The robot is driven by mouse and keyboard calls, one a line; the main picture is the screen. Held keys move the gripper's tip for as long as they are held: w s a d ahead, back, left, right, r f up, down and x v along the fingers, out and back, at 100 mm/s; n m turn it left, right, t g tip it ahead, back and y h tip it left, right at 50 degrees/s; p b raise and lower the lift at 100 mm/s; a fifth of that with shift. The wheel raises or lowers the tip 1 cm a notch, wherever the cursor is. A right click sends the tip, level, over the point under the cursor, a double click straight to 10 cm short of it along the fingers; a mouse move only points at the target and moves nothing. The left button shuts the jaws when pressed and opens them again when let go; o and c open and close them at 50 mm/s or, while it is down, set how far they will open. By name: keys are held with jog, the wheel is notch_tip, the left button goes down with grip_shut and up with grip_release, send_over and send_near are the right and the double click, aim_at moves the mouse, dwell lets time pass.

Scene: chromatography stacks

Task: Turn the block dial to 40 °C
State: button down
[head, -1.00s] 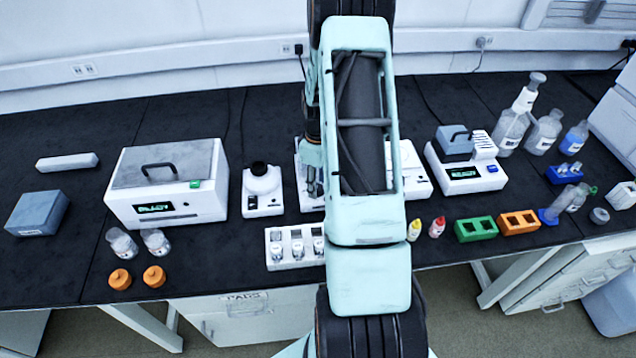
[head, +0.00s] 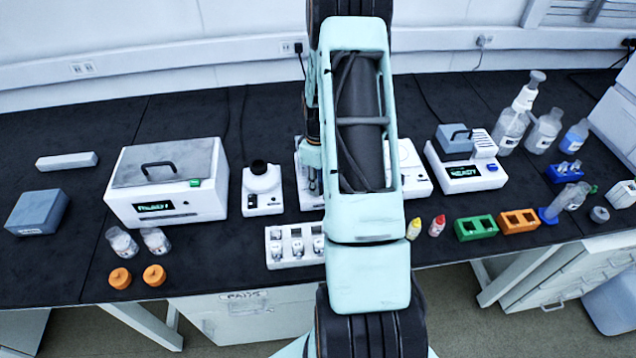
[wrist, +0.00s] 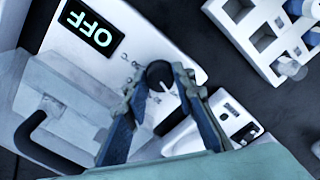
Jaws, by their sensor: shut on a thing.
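In the wrist view the block dial (wrist: 157,71) is a round black knob with a white pointer line, on a white device front (wrist: 150,40). Small marks around it are too small to read. My gripper (wrist: 160,80) has one finger on each side of the knob and is shut on it. The display (wrist: 90,33) beside it reads OFF, upside down in this view. A grey lid with a black handle (wrist: 42,145) is on the same device. In the head view my arm hides most of this device and the dial.
A white vial rack (wrist: 262,35) stands close to the device. A white unit with a black switch (wrist: 246,133) is beside the fingers. In the head view a lidded white box (head: 165,205) is left and a smaller unit (head: 465,178) is right. Several bottles stand at right.

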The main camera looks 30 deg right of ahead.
jog(key=shift+m+b, duration=0.3)
jog(key=shift+m, duration=0.1)
jog(key=m+b, duration=0.2)
jog(key=m, duration=0.1)
jog(key=shift+f+m+b, duration=0.1)
jog(key=shift+m+b, duration=0.3)
jog(key=m+b, duration=0.2)
jog(key=m, duration=0.3)
jog(key=shift+a, duration=0.1)
jog(key=m+b, duration=0.1)
jog(key=m, duration=0.9)
jog(key=shift+b, duration=0.3)
jog(key=c, duration=1.6)
grip_release()
